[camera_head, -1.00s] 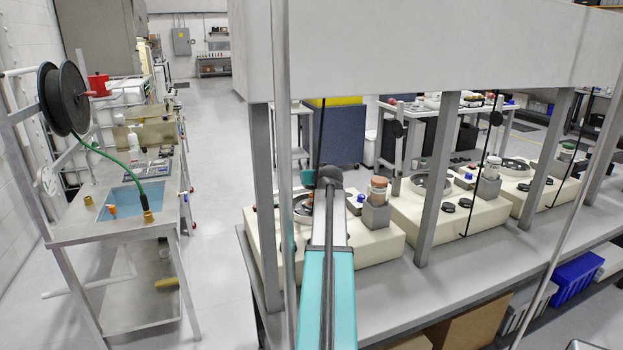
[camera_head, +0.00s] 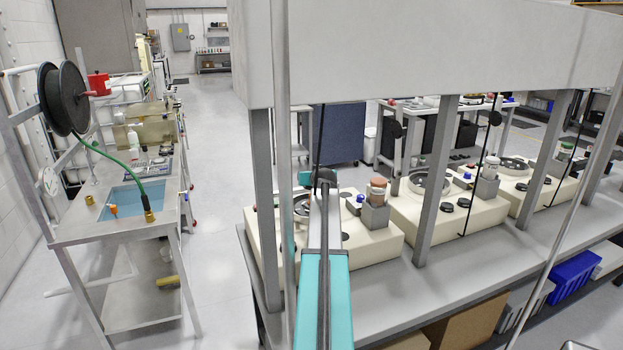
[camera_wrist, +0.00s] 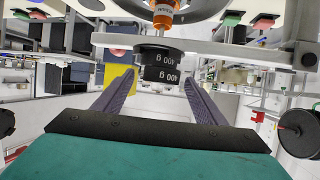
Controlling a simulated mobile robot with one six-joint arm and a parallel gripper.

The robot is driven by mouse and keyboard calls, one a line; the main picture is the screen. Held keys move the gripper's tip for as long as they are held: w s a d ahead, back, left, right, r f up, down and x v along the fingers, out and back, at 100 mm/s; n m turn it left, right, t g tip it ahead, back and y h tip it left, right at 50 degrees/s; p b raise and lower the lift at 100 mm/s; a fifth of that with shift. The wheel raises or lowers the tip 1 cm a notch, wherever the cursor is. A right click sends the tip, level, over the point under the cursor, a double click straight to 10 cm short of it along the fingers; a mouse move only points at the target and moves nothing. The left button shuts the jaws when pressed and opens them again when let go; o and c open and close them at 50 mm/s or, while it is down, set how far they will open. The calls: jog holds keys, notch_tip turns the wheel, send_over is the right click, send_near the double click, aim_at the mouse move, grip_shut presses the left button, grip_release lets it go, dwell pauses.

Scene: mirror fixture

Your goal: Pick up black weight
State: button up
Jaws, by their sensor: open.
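The black weight (camera_wrist: 162,66) is a stack of dark discs marked "400 g", with the print upside down in the wrist view. It lies in the picture between the tips of my gripper (camera_wrist: 157,78). The two grey fingers are spread, one to each side of it, with a visible gap on both sides. I cannot tell how far the weight is in depth from the fingertips. In the head view the end of my arm covers the area over the leftmost cream machine (camera_head: 355,246), and I cannot make out the weight there.
An orange cylinder (camera_wrist: 164,12) is right by the weight in the wrist view. A grey block with a copper-coloured jar (camera_head: 377,190) stands on the leftmost machine. Grey posts (camera_head: 437,180) and an overhead white beam (camera_head: 420,50) frame the bench. The floor at left (camera_head: 215,200) is clear.

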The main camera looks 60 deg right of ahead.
jog(key=shift+c, duration=0.5)
jog(key=c, duration=1.4)
jog(key=shift+o, duration=0.2)
jog(key=shift+r, duration=0.2)
jog(key=shift+r+b, duration=0.75)
jog(key=shift+r, duration=0.7)
jog(key=shift+s+a+r, duration=0.1)
jog(key=shift+r, duration=0.05)
jog(key=s+a+r+b, duration=0.1)
jog(key=s+a+b, duration=0.3)
jog(key=s+a, duration=0.5)
jog(key=a, duration=0.3)
jog(key=shift+s+a+r, duration=0.15)
jog(key=shift+s+r, duration=0.1)
jog(key=shift+s, duration=0.15)
